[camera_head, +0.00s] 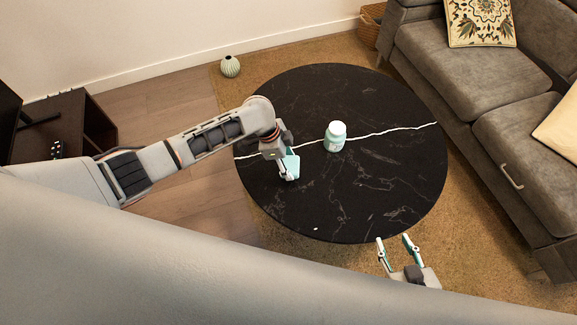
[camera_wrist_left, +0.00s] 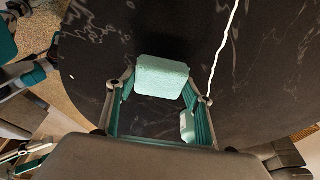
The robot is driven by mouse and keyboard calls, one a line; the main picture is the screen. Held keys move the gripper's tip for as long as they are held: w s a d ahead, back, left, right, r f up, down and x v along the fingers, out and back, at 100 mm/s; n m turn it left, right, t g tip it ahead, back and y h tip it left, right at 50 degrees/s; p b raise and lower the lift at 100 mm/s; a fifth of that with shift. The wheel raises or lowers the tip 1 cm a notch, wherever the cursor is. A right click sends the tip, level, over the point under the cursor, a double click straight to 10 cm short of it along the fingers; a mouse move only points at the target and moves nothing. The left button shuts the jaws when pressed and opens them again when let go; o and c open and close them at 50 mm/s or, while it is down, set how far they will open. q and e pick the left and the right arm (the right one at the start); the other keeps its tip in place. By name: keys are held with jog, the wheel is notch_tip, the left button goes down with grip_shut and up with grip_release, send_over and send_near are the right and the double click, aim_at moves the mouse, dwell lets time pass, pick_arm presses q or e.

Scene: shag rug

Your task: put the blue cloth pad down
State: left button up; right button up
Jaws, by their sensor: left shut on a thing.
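The blue cloth pad (camera_wrist_left: 161,77), a pale light-blue block shape, is held between the fingers of my left gripper (camera_wrist_left: 160,92) in the left wrist view. In the head view the pad (camera_head: 292,164) shows at the tip of my left gripper (camera_head: 287,170), over the left part of the round black marble table (camera_head: 365,205). I cannot tell whether the pad touches the tabletop. My right gripper (camera_head: 397,242) is open and empty beyond the table's front edge.
A pale blue-white bottle (camera_head: 335,137) stands upright on the table, right of my left gripper. The table's right and front parts are largely clear. A grey sofa (camera_head: 470,90) stands at the right, and a small ribbed vase (camera_head: 230,66) stands behind the table.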

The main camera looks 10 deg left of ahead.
aim_at(288, 167)
pick_arm(q)
notch_tip(288, 167, down, 3)
jog(key=shift+s+r+b, duration=0.1)
jog(key=shift+b, duration=0.25)
jog(key=shift+r, duration=0.15)
jog(key=o, duration=1.2)
jog(key=shift+f, duration=0.25)
jog(key=shift+c, duration=0.2)
pick_arm(e)
jog(key=shift+s+f, duration=0.2)
jog(key=shift+f, duration=0.35)
pick_arm(q)
jog(key=shift+r, duration=0.1)
pick_arm(e)
jog(key=shift+f, duration=0.1)
